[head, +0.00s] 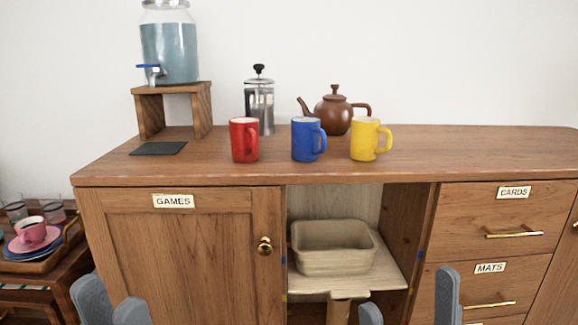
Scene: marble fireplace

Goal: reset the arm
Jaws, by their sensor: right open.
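My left gripper (110,300) shows at the bottom left edge, in front of the GAMES door (175,255). Its two grey fingers look close together, and I cannot tell whether they are apart. My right gripper (409,298) shows at the bottom, right of centre, in front of the cabinet. Its grey fingers are apart with nothing between them. The rest of both arms is out of view.
A wooden cabinet (300,170) spans the front. On it stand red (244,140), blue (306,140) and yellow (366,140) mugs, a teapot (333,113), French press (259,95) and drink dispenser (169,50). A beige basket (333,262) sits in the open compartment.

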